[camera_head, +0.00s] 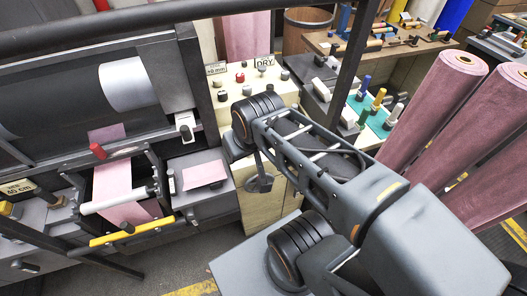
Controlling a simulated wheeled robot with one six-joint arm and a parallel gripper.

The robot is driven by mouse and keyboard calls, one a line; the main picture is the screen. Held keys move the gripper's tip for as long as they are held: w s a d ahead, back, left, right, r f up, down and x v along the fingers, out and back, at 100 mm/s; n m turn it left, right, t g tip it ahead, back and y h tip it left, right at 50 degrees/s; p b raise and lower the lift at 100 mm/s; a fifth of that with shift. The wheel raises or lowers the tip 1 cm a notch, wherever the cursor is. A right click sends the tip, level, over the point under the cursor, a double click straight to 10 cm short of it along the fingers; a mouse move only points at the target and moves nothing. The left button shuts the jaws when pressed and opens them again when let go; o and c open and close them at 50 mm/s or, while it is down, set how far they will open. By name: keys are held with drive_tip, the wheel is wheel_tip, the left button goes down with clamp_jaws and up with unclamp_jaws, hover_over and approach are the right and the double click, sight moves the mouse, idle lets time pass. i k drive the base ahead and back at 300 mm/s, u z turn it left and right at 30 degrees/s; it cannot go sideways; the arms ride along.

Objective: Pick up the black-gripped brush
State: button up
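My arm reaches from the lower right up to the middle of the view. A small grey part below its far joint may be my wrist, but no gripper fingers can be made out, so I cannot see whether the gripper is open or holds anything. I cannot single out the black-gripped brush for sure. Small tools with wooden and dark handles lie on the wooden bench (437,47) at the upper right, too small to tell apart.
Tall mauve felt rolls (428,105) stand at the right. A dark machine with a white roller (128,84) and pink felt (122,190) fills the left. A dark post rises beside the bench.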

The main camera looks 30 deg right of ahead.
sight(54, 203)
drive_tip(key=u, duration=1.4)
